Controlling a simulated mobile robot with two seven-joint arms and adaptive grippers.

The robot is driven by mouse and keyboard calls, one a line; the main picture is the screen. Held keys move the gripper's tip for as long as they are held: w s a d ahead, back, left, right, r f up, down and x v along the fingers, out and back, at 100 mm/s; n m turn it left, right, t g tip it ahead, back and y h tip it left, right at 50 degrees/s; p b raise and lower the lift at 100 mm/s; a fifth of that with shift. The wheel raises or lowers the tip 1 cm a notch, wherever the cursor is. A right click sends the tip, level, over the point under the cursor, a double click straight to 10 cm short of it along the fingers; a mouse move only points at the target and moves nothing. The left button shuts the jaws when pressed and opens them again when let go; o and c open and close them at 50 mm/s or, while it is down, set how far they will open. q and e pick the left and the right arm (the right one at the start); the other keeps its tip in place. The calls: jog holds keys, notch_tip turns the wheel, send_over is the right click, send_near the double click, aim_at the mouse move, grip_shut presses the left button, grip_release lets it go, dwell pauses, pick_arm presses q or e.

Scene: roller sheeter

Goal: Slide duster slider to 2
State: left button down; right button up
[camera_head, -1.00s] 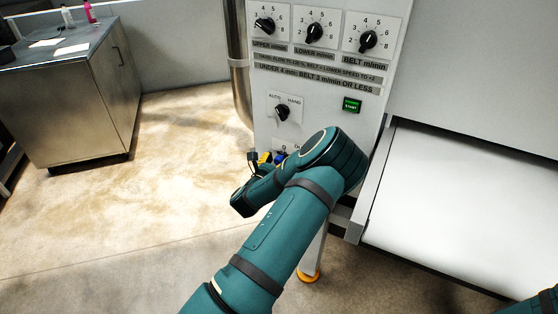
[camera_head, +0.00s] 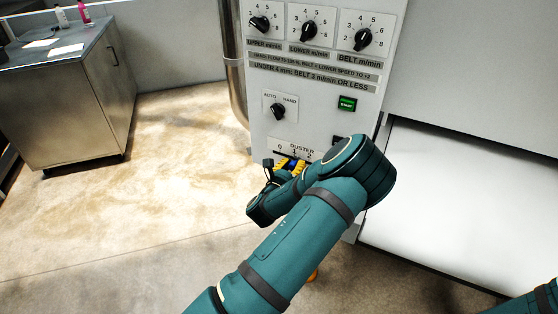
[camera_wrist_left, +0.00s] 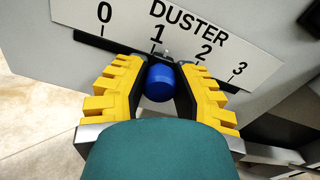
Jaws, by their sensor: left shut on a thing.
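The duster slider's round blue knob (camera_wrist_left: 159,84) sits in a dark slot below the white DUSTER scale (camera_wrist_left: 180,38), marked 0 to 3. In the left wrist view the knob is near the 1 mark, perhaps slightly past it toward 2. My left gripper (camera_wrist_left: 160,88) has its yellow fingers on both sides of the knob and is shut on it. In the head view the gripper (camera_head: 290,167) is low on the panel, and my arm partly hides it. My right gripper is not in view.
Above the scale, the panel carries an AUTO/HAND switch (camera_head: 278,111), a green START button (camera_head: 347,103) and several dials. A white belt (camera_head: 460,205) lies to the right. A metal cabinet (camera_head: 75,110) stands at the left, with open floor between.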

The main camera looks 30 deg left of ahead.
pick_arm(q)
jog(key=d, duration=0.3)
jog(key=shift+w+d+r, duration=0.15)
jog(key=shift+w+d, duration=0.1)
jog(key=shift+d, duration=0.1)
jog(key=c, duration=0.7)
grip_release()
jog(key=shift+s, duration=0.15)
jog(key=s, duration=0.8)
jog(key=s+d, duration=0.1)
jog(key=s, duration=0.2)
jog(key=shift+s, duration=0.4)
